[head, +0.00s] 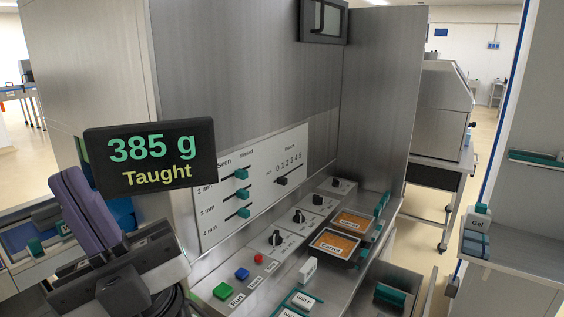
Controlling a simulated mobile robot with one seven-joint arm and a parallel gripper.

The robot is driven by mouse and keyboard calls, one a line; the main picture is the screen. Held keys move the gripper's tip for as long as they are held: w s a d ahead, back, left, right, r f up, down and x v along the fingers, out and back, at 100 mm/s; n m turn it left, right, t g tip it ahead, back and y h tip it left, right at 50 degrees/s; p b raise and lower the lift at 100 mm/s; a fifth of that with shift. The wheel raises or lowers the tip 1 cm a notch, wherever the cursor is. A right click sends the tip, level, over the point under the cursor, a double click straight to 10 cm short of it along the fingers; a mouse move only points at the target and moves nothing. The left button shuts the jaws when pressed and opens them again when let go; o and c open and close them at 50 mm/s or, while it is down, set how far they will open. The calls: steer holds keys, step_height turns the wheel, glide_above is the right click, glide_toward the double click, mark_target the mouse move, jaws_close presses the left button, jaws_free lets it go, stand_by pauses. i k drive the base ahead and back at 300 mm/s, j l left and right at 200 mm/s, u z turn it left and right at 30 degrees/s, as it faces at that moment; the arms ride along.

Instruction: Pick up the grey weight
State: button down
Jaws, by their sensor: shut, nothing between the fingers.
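My gripper (80,195) is at the lower left, with its two purple fingers pressed together and pointing up and to the left. It is shut and holds nothing. I cannot pick out the grey weight with certainty in the head view. My gripper and wrist cover part of the bench at the left, where small grey and teal items show only partly. A dark display (150,157) behind the gripper reads "385 g Taught".
The steel machine has a slider panel (255,185), a green button (222,291), a red button and a blue button. Carrot trays (335,243) and a small white labelled block (307,268) sit along its ledge. A shelf unit (520,262) stands at the right.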

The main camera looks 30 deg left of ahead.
mark_target(44, 220)
steer(key=u, duration=1.3)
